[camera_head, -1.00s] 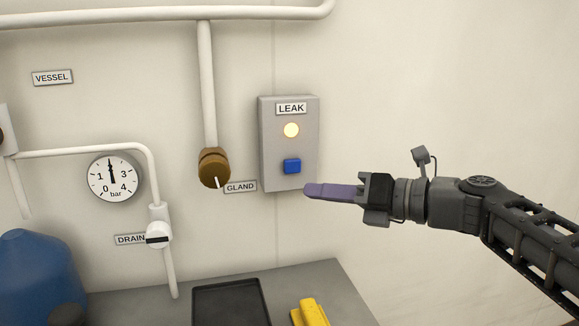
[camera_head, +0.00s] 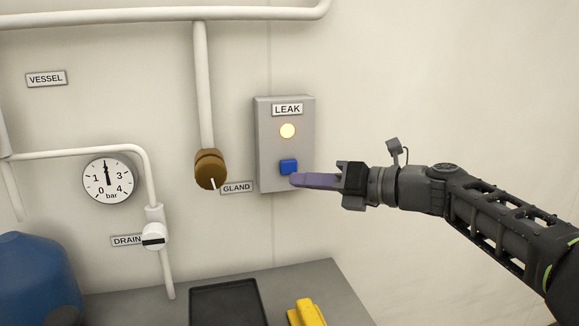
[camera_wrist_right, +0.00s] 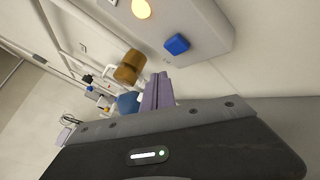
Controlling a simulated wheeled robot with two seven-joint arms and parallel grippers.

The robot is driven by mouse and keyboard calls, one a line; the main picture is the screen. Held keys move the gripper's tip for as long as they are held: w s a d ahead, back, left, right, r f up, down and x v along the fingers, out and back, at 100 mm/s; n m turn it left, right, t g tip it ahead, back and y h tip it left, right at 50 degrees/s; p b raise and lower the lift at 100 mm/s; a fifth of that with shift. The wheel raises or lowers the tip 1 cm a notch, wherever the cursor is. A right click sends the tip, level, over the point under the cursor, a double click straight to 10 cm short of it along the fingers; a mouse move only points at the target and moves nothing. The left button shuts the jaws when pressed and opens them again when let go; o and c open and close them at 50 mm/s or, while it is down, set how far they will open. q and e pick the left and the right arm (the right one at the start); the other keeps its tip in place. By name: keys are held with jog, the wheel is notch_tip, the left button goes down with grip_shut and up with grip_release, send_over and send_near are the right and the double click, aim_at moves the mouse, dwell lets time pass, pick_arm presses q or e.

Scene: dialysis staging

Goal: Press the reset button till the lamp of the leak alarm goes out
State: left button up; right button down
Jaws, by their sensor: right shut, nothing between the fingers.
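The grey leak alarm box (camera_head: 268,148) is on the wall, with a LEAK label at its top. Its round lamp (camera_head: 287,131) glows warm yellow. The blue reset button (camera_head: 289,167) is below the lamp; it also shows in the right wrist view (camera_wrist_right: 177,44). My right gripper (camera_head: 294,180) is shut and empty, with its purple fingers pointing left. In the head view its fingertips overlap the box front just below the button. In the right wrist view the fingers (camera_wrist_right: 157,90) appear apart from the button. My left gripper is not in view.
A brown gland fitting (camera_head: 209,168) on a white pipe (camera_head: 204,85) is left of the box. A gauge (camera_head: 109,181), a drain valve (camera_head: 154,236) and a blue vessel (camera_head: 38,280) are further left. Below are a black tray (camera_head: 228,303) and a yellow object (camera_head: 308,313) on a grey bench.

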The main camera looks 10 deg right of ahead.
aim_at(282, 170)
jog(key=shift+w+a+p, duration=0.1)
jog(key=shift+w+p, duration=0.85)
jog(key=shift+w, duration=0.55)
dwell(0.9)
jog(key=shift+w+p, duration=0.4)
jog(key=shift+p, duration=0.2)
jog(key=shift+w+p, duration=0.55)
jog(key=shift+w, duration=0.05)
dwell(0.5)
jog(key=shift+s, duration=1)
